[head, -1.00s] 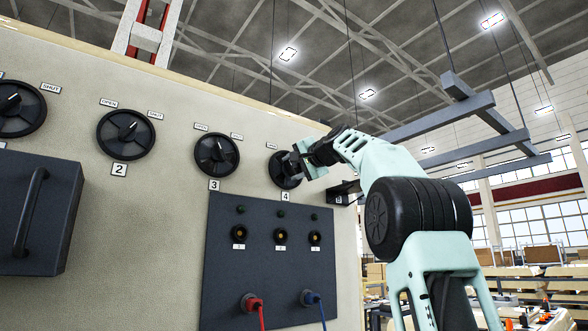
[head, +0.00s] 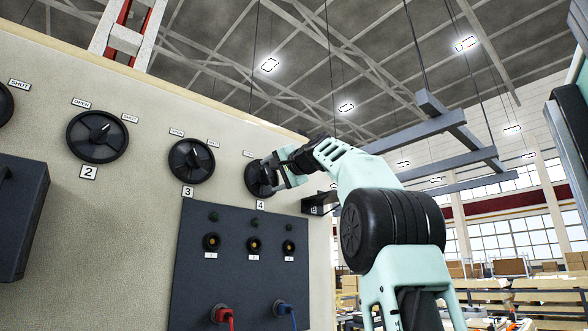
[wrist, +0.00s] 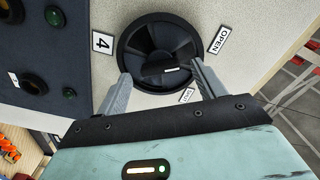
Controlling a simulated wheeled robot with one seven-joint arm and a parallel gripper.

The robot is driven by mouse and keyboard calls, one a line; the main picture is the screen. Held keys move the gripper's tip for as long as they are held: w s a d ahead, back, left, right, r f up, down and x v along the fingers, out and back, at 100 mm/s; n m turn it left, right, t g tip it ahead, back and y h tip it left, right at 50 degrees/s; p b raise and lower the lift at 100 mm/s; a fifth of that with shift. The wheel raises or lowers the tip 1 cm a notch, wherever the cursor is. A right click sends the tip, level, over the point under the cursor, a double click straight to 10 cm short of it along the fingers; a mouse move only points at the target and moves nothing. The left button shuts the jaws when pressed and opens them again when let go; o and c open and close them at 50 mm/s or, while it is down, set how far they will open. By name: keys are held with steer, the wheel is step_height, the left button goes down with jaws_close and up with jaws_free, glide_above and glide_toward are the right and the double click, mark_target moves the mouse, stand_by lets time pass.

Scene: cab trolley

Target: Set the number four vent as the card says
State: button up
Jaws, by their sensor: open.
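The number four vent (head: 259,178) is a round black dial on the beige wall panel, above its "4" label (head: 260,205). In the wrist view the same vent (wrist: 150,40) shows turned on its side, with the OPEN label (wrist: 219,40) and the SHUT label (wrist: 187,96) beside it. My gripper (wrist: 158,82) is open, its two grey fingers at either side of the dial's near part. I cannot tell whether they touch it. In the head view my gripper (head: 274,171) covers the dial's right part. No card with a setting can be made out.
Vents number two (head: 97,136) and three (head: 191,161) are on the same wall to the left. Below is a dark socket panel (head: 230,275) with a red plug (head: 222,314) and a blue plug (head: 283,309). A dark box (head: 20,215) juts out at left.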

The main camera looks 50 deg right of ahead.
steer(key=b+v, duration=0.5)
steer(key=v, duration=1)
steer(key=shift+s, duration=0.4)
steer(key=shift+f, duration=0.1)
